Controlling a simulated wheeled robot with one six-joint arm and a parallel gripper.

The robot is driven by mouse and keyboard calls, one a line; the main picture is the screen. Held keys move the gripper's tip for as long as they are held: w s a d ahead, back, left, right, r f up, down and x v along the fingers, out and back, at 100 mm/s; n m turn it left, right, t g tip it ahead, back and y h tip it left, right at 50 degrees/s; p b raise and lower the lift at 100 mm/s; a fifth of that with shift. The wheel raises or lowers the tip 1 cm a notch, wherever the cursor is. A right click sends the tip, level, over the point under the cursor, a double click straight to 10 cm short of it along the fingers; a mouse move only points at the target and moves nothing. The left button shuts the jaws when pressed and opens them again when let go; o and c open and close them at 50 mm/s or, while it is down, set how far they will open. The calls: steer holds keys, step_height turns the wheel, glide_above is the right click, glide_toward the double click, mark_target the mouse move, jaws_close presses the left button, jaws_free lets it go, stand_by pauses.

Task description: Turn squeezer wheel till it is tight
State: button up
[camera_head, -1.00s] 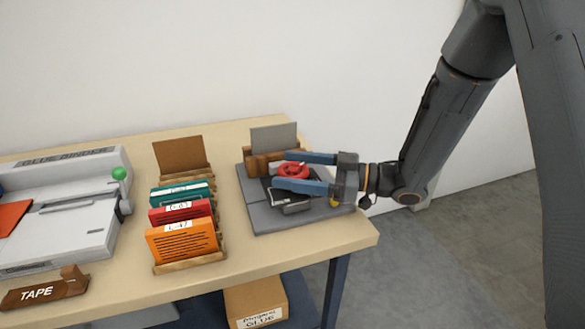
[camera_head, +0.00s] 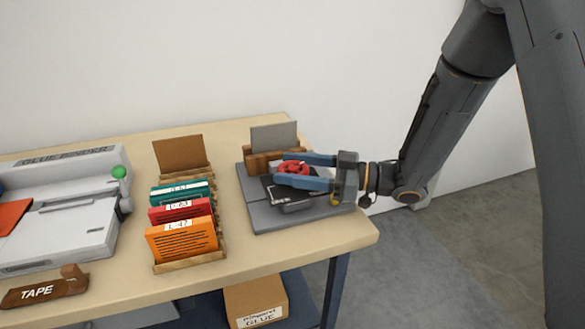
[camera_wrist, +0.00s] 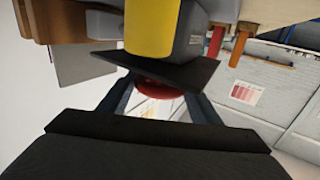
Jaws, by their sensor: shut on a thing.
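The squeezer is a grey device (camera_head: 262,214) at the right end of the table, with a red wheel (camera_head: 293,168) on it. My gripper (camera_head: 297,170) reaches in from the right with its two blue fingers on either side of the wheel, shut on it. The fingers hide part of the wheel. In the wrist view the red wheel (camera_wrist: 165,90) shows between the fingers, partly covered by a dark plate (camera_wrist: 165,68) and a yellow part (camera_wrist: 152,30).
A wooden rack holds teal, red and orange booklets (camera_head: 183,238) left of the squeezer. A glue binder (camera_head: 60,215) stands at the left, with a tape dispenser (camera_head: 45,288) in front. A glue box (camera_head: 255,303) sits on the lower shelf. The table's right edge is close.

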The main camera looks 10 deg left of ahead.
stand_by(0.6)
steer(key=o, duration=1)
steer(key=shift+o, duration=0.2)
steer(key=shift+d, duration=0.15)
steer(key=shift+w+d+b, duration=0.1)
steer(key=shift+d+b, duration=0.55)
steer(key=shift+d, duration=3.15)
